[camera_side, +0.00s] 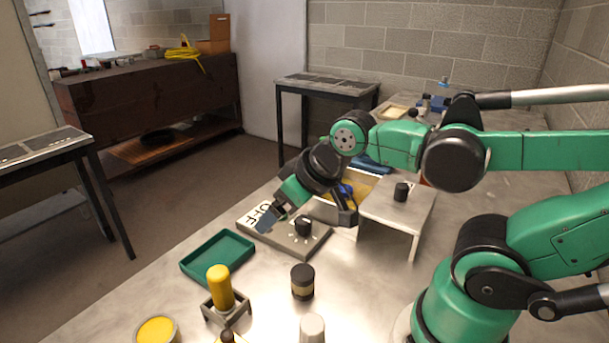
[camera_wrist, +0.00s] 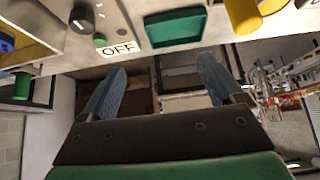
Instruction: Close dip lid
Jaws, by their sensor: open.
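No part is labelled as the dip lid. In the side view, an open box with yellow inside (camera_side: 352,188) stands behind my gripper, partly hidden by it. A pale metal plate with a black knob on top (camera_side: 420,200) stands level right of this box; I cannot tell whether it is the lid. My gripper (camera_side: 305,222) is above the OFF panel, tilted downward, with its fingers apart. In the wrist view, my gripper's two blue fingers (camera_wrist: 162,64) are wide apart with nothing between them. Yellow and blue parts (camera_wrist: 30,48) show at the left edge there.
The OFF panel (camera_side: 280,238) with a black dial (camera_side: 303,225) lies below my gripper. A green tray (camera_side: 218,257), a yellow cylinder in a holder (camera_side: 220,288) and a dark jar (camera_side: 302,281) stand in front. Bare table lies right of the jar.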

